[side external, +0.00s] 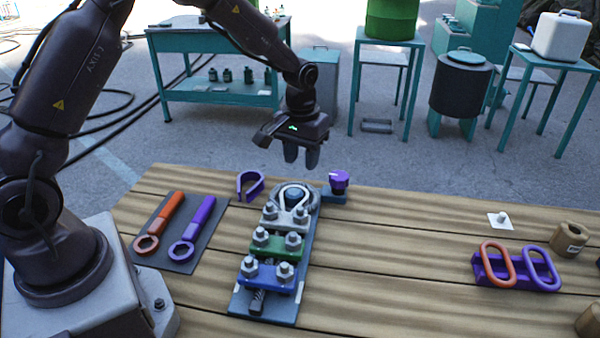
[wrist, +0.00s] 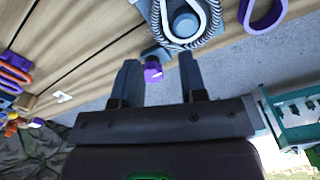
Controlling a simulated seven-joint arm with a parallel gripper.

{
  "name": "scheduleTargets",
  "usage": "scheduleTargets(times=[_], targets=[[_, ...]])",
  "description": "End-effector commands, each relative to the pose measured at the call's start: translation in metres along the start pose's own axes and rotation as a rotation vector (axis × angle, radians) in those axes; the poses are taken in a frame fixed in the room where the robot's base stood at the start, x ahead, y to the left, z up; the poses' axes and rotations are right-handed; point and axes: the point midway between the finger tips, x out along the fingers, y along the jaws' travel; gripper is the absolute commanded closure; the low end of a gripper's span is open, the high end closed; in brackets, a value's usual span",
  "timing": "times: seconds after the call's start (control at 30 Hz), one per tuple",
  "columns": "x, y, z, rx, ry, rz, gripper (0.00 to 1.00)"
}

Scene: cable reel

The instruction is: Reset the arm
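My gripper (side external: 301,158) hangs in the air above the far end of the clamp fixture, fingers down. Its two fingers are apart with nothing between them; the wrist view also shows the gap (wrist: 159,70). The fixture board (side external: 240,300) lies on the wooden table and carries a cable looped round a grey thimble (side external: 294,194). White, green (side external: 284,247) and blue (side external: 270,277) clamps with nuts sit along it. A purple knob (side external: 339,180) stands beside the fixture's far end; in the wrist view it shows beyond the fingertips (wrist: 153,72).
An orange wrench (side external: 160,222) and a purple wrench (side external: 194,229) lie on a dark mat at left. A purple open ring (side external: 250,185) lies near the fixture. Orange and purple links (side external: 541,270) stand in a purple holder at right. The table between is clear.

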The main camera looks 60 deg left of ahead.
Motion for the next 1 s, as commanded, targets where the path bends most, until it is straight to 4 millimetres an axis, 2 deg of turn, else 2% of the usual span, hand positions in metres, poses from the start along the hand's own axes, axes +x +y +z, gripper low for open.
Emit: scheduleTargets(times=[0.1, 0.2, 0.23, 0.47, 0.7, 0.9, 1.0], targets=[[-0.006, 0.001, 0.001, 0.027, -0.004, 0.000, 0.61], [0.001, -0.006, 0.023, 0.078, -0.061, -0.014, 0.61], [-0.005, -0.008, 0.030, 0.094, -0.067, -0.017, 0.61], [-0.067, -0.019, 0.081, 0.210, -0.022, -0.016, 0.61], [-0.132, -0.032, 0.146, 0.318, 0.099, 0.003, 0.61], [-0.165, -0.045, 0.199, 0.381, 0.232, 0.033, 0.61], [-0.176, -0.050, 0.219, 0.398, 0.306, 0.052, 0.61]])
